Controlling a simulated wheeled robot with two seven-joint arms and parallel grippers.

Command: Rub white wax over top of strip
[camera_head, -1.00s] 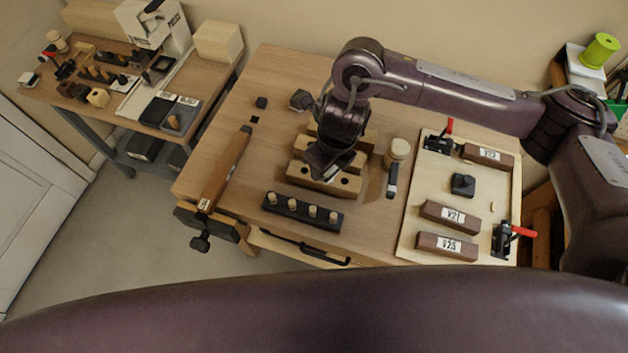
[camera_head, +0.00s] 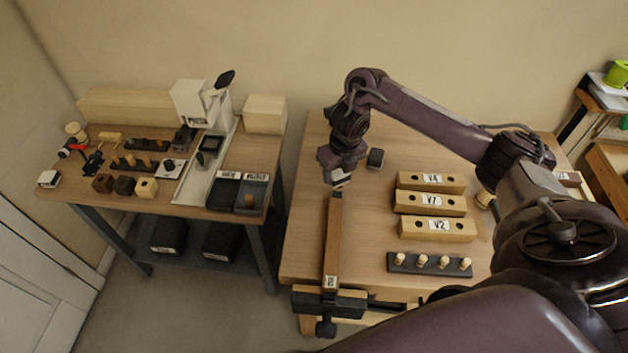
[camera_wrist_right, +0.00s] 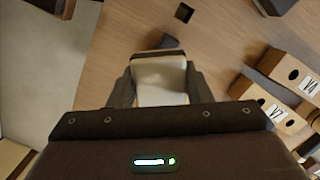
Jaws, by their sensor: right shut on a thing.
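The strip (camera_head: 333,240) is a long narrow brown bar with a white label at its near end. It lies along the left side of the bench, its near end at the dark vise (camera_head: 330,302). My right gripper (camera_head: 337,178) is at the strip's far end. In the right wrist view the gripper (camera_wrist_right: 160,85) is shut on a pale white block, the white wax (camera_wrist_right: 160,78). I cannot tell whether the wax touches the strip. My left gripper is not in view.
Several labelled wooden blocks (camera_head: 430,204) stand right of the strip, with a dark peg rack (camera_head: 429,265) in front of them. A small dark block (camera_head: 375,158) lies right of the gripper. A second table (camera_head: 150,195) at left holds tools and trays.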

